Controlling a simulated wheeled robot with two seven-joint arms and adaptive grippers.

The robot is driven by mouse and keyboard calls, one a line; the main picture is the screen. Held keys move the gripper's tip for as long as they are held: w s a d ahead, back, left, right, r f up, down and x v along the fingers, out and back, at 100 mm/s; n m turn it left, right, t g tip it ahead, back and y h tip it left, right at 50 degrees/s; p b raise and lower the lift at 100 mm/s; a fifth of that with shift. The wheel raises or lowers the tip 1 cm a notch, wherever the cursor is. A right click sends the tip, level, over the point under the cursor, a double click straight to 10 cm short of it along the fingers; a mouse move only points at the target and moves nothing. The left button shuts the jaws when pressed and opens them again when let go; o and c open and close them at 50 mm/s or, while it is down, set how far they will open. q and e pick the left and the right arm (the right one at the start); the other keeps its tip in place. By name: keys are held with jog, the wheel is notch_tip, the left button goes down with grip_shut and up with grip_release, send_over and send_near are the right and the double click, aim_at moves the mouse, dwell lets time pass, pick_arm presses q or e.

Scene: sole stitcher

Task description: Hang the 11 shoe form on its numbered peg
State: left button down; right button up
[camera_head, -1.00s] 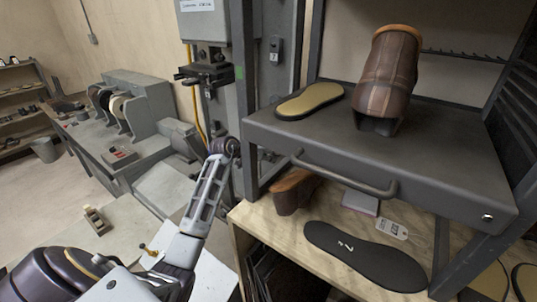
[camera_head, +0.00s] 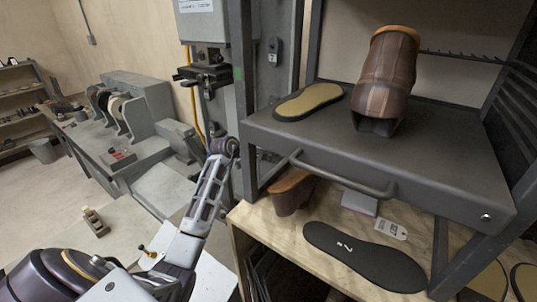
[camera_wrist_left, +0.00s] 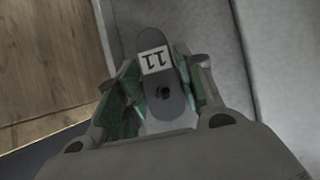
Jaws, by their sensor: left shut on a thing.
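My left gripper (camera_wrist_left: 157,82) is shut on a dark grey, round-ended shoe form (camera_wrist_left: 153,38) in the left wrist view. Its white label reads 11, and a dark round hole shows below the label. In the head view my left arm rises from the lower left; the held form cannot be made out there. A dark rail with a row of small pegs (camera_head: 465,56) runs along the back wall at upper right. No numbers on it are legible. My right gripper is not in view.
A dark metal shelf (camera_head: 290,140) with a handle bears a brown boot (camera_head: 385,85) and a tan sole (camera_head: 308,100). On the wooden bench below lie a black sole (camera_head: 365,257), a tag (camera_head: 391,229) and another brown shoe (camera_head: 290,195). A grey machine column stands left of the shelf.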

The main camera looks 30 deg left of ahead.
pick_arm(q)
jog(key=shift+w+r, duration=0.15)
jog(key=shift+w, duration=0.05)
dwell(0.4)
jog(key=c, duration=1)
grip_release()
jog(key=shift+o, duration=0.9)
jog(key=shift+s, duration=0.15)
jog(key=v, duration=1.1)
jog(key=shift+s+r, duration=0.15)
jog(key=shift+s, duration=0.15)
jog(key=shift+a, duration=0.15)
